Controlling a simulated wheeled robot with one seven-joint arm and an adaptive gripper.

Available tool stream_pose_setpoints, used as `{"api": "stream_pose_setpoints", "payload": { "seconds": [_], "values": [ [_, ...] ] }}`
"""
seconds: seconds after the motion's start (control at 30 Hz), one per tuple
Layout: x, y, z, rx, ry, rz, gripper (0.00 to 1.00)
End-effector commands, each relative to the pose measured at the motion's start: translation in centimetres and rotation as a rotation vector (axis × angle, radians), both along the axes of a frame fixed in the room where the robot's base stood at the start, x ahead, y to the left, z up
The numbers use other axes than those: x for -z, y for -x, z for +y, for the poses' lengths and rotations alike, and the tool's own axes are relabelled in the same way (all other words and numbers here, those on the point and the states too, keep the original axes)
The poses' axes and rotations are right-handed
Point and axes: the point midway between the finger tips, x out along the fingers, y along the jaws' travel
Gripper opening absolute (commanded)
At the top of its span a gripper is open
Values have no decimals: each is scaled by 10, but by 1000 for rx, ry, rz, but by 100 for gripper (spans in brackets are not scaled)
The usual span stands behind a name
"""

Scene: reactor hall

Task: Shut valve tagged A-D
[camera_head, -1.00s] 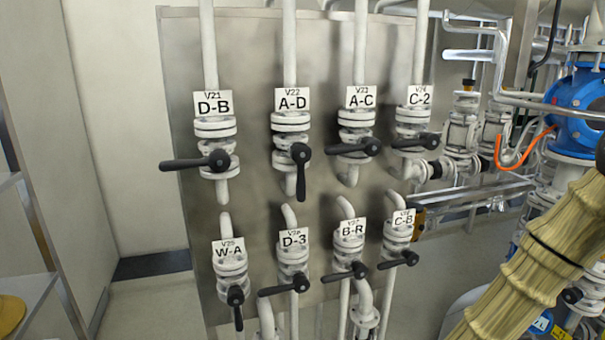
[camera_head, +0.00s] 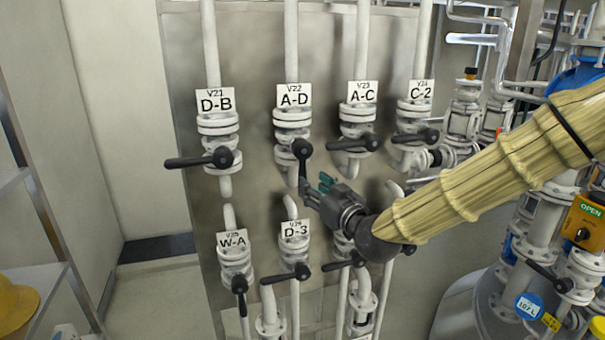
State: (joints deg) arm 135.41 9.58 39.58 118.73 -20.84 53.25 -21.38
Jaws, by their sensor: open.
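The valve tagged A-D (camera_head: 294,118) is second from the left in the upper row on the grey panel. Its black lever (camera_head: 302,160) hangs down along the vertical pipe, tilted slightly to the right at its lower end. My gripper (camera_head: 317,190) is open, with dark fingers and teal pads, at the lower end of this lever. In this view the fingers overlap the lever tip; I cannot tell whether they touch it or lie around it.
Valve D-B (camera_head: 217,122) is to the left, valve A-C (camera_head: 359,120) to the right, and valve D-3 (camera_head: 295,250) below. My arm crosses from the right and hides the B-R and C-B tags. Free floor shows at lower left.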

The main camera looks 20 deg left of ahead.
Motion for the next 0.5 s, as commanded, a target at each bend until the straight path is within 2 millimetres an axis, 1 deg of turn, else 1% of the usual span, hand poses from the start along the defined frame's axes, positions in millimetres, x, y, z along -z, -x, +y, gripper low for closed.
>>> {"api": "stream_pose_setpoints", "payload": {
  "seconds": [0.1, 0.3, 0.5],
  "values": [
    [-2, -14, 15, 0, 0, 1, 42],
    [-2, -34, 35, 0, 1, 1, 42],
    [-1, -45, 45, 1, 0, 0, 42]
  ]
}}
